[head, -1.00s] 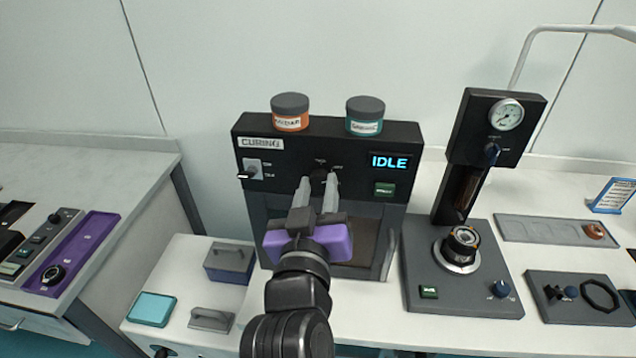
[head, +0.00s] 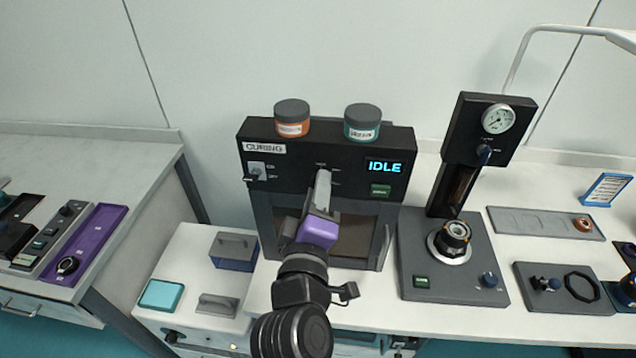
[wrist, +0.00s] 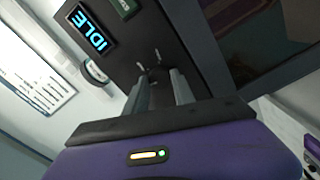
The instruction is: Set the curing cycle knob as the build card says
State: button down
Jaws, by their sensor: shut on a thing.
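The curing unit (head: 225,135) is a dark box labelled CURING, and its blue display (head: 384,167) reads IDLE. It also shows in the wrist view (wrist: 88,28). My gripper (head: 322,178), with a purple body, reaches the middle of the front panel. Its fingers are shut on the curing cycle knob, which they hide in the head view. In the wrist view the two grey fingers (wrist: 160,88) point at the panel near small white marks. The knob's pointer cannot be read. A blue-and-white card on a stand (head: 606,189) is at the far right; its text is too small to read.
An orange jar (head: 292,122) and a teal jar (head: 361,124) stand on the unit. A small lever switch (head: 257,171) is left of the knob, a green button (head: 380,190) right. A press with a gauge (head: 498,118) stands close on the right.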

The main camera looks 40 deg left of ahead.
jog(key=shift+n+p, duration=0.5)
jog(key=shift+n, duration=0.6)
jog(key=c, duration=1.1)
grip_release()
jog(key=shift+o, duration=0.2)
jog(key=shift+s, duration=0.1)
jog(key=b+v, duration=0.2)
jog(key=v, duration=0.5)
jog(key=shift+s+d, duration=0.2)
jog(key=shift+s, duration=0.15)
